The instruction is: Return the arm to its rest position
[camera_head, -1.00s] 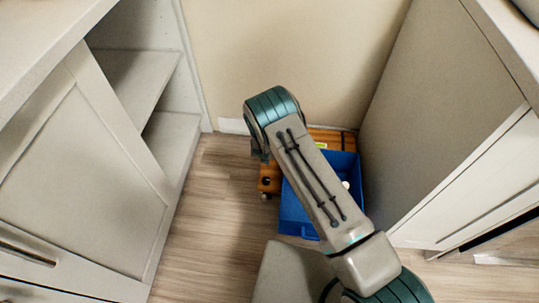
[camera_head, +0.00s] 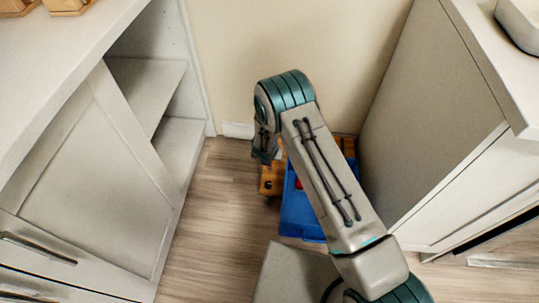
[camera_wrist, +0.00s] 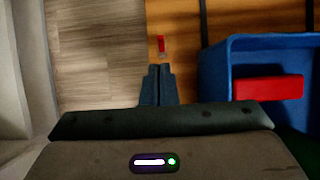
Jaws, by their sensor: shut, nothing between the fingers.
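My arm reaches up from the lower right in the head view, bends at a teal joint, and hangs down toward the floor. My gripper (camera_head: 263,157) shows there at the end of the arm, partly hidden by it. In the wrist view my gripper (camera_wrist: 158,78) is shut, its two dark fingers together with nothing between them. It points over the edge of an orange-brown wooden cart (camera_wrist: 182,50), beside a blue bin (camera_wrist: 215,85). I cannot tell its height above them.
The blue bin (camera_head: 298,212) stands on the wooden cart (camera_head: 271,180) in the corner; a red block (camera_wrist: 268,88) lies in it. Open shelving (camera_head: 150,90) is at left, a cabinet (camera_head: 440,120) at right. Bare wood floor (camera_head: 205,220) lies between.

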